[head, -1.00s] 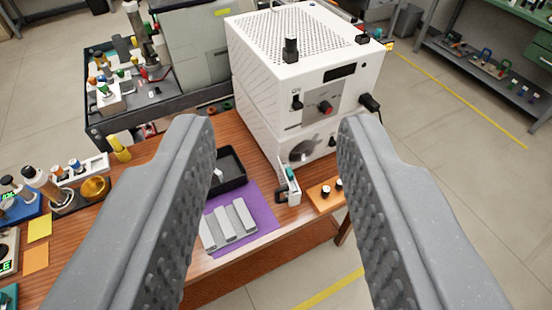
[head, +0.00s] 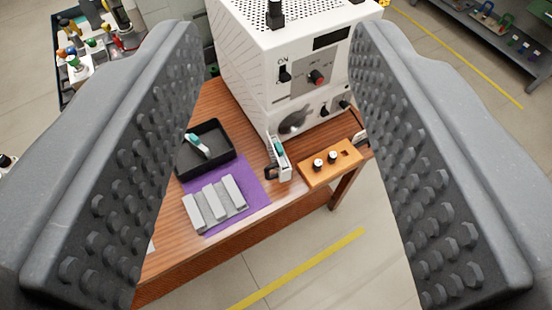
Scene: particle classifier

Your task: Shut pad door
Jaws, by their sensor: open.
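The white particle classifier (head: 240,85) stands on the wooden table, with an ON switch, a red knob and a dark display on its front. Low on its front is a round grey part (head: 294,121). A small white upright piece with a teal strip and a dark handle (head: 279,160) stands out at the lower front; it looks like the pad door, swung out from the body, though its hinge is not clear. My gripper (head: 277,35) is open and empty, its two grey studded fingers framing the classifier from above. Neither finger touches the door.
A black tray (head: 180,169) with a teal-tipped item lies left of the door. Grey blocks (head: 215,205) rest on a purple mat (head: 256,196). A wooden block with knobs (head: 345,153) is to the right, near the table's edge (head: 240,228). Open floor lies in front.

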